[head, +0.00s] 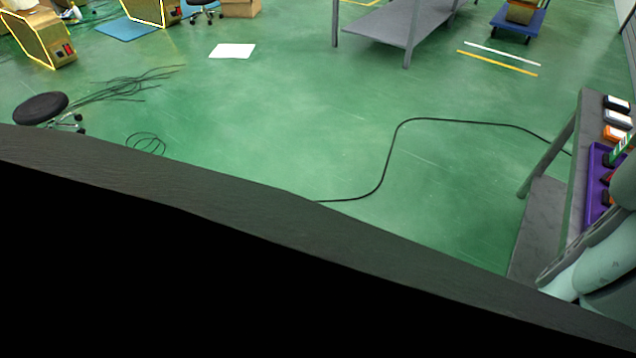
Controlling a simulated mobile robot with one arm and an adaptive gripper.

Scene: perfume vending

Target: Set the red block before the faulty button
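No button shows clearly in the head view, so I cannot tell which one is faulty. Small red pieces (606,178) lie in a purple tray (591,188) at the right edge. They are too small and too covered to tell whether one is the red block. My arm, pale grey-green, covers part of the tray at the lower right. My gripper is not in view.
A grey table (573,190) at the right bears the tray and several small boxes (617,118). A black cable (390,150) crosses the green floor. A stool (41,108) and golden machines (38,38) stand left.

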